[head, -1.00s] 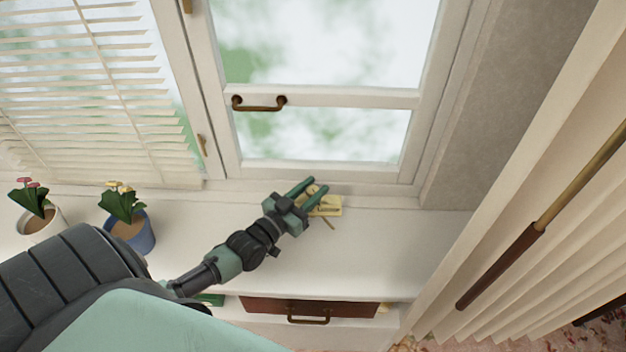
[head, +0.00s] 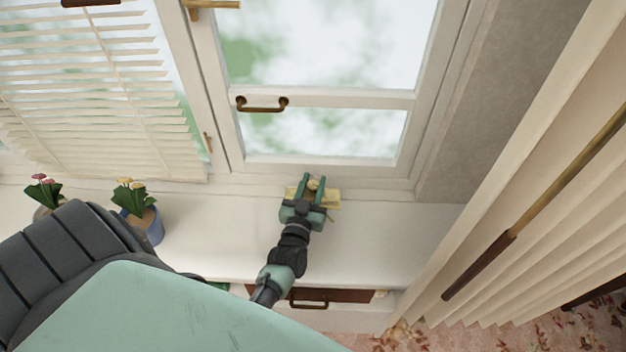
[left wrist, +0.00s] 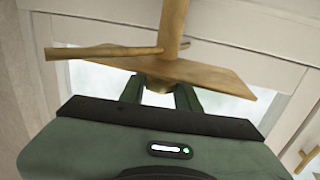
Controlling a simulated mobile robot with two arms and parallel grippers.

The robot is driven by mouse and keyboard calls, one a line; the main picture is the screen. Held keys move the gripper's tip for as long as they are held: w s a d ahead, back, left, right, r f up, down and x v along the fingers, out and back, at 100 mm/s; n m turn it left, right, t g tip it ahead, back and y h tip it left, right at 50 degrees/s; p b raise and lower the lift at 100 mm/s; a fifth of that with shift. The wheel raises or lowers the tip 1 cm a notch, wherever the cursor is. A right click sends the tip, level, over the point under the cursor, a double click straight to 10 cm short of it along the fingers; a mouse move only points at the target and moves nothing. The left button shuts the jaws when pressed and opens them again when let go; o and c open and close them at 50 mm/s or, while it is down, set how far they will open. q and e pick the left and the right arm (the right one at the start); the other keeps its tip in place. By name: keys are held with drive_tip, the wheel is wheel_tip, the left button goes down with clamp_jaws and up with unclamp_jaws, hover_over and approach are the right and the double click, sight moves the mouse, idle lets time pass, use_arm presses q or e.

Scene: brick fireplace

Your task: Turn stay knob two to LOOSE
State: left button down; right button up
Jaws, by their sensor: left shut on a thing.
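A brass window stay fitting with a flat plate (head: 333,198) sits on the white sill under the window. A small round stay knob (head: 313,184) stands on it. My left gripper (head: 312,182) reaches over the sill with one finger on each side of the knob and is shut on it. In the left wrist view the brass plate (left wrist: 215,77) spans above the fingers, with a thin rod and a post over it. The knob (left wrist: 160,86) is partly hidden between the fingers. Any marking on the fitting is too small to read. My right gripper is not in view.
A window with a brass handle (head: 262,106) rises behind the sill. Two potted flowers stand at the left, one in a blue pot (head: 147,226). A drawer (head: 345,296) is below the sill. A pleated curtain (head: 540,240) with a rod hangs at the right.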

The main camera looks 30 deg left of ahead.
sight(311, 189)
use_arm(q)
drive_tip(key=c, duration=1)
unclamp_jaws()
drive_tip(key=b+v, duration=0.1)
drive_tip(key=v, duration=0.6)
drive_tip(key=shift+s+d+r+b, duration=0.1)
drive_tip(key=shift+s+b, duration=0.2)
drive_tip(key=shift+s, duration=0.1)
